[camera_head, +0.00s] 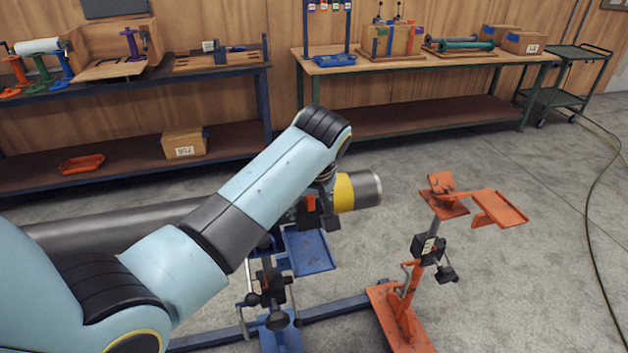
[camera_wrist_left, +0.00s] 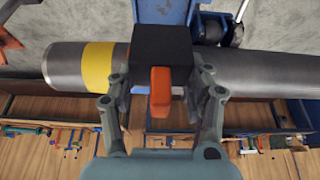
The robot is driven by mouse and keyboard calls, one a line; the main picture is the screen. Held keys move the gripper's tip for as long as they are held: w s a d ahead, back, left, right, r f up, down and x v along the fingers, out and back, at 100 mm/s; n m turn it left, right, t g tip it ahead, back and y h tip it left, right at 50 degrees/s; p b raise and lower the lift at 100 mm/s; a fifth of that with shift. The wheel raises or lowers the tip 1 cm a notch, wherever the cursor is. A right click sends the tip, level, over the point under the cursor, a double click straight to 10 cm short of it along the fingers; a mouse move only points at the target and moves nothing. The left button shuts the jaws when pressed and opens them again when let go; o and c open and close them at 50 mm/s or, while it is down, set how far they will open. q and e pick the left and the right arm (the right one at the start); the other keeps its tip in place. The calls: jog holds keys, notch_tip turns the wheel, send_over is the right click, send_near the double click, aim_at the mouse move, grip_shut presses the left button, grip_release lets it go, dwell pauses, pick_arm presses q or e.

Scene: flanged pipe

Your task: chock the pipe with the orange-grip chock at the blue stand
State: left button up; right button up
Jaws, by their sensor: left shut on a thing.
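The chock (camera_wrist_left: 162,50) is a black block with an orange grip (camera_wrist_left: 161,92). My left gripper (camera_wrist_left: 160,84) is shut on the chock's orange grip, and the black block covers part of the pipe (camera_wrist_left: 262,72) in the wrist view. In the head view the chock (camera_head: 308,218) is by the pipe (camera_head: 120,220), near its yellow band (camera_head: 343,192), above the tray of the blue stand (camera_head: 309,252). I cannot tell whether the block touches the pipe or tray. My left arm hides much of the pipe and stand. My right gripper is out of view.
A blue floor rail (camera_head: 335,308) joins the stands. Benches (camera_head: 420,111) line the back wall.

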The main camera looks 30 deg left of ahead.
pick_arm(q)
jog(key=shift+s+f+b, duration=0.2)
jog(key=shift+f+b, duration=0.1)
jog(key=shift+f, duration=0.3)
jog(key=shift+w+f+b, duration=0.1)
jog(key=shift+f+b, duration=0.2)
jog(key=shift+f, duration=0.35)
jog(key=shift+f+b, duration=0.7)
jog(key=shift+f, duration=0.15)
notch_tip(320, 180, down, 4)
jog(key=b, duration=0.5)
jog(key=shift+f, duration=0.25)
jog(key=shift+w+a, duration=0.8)
jog(key=shift+a, duration=0.2)
jog(key=o, duration=1.4)
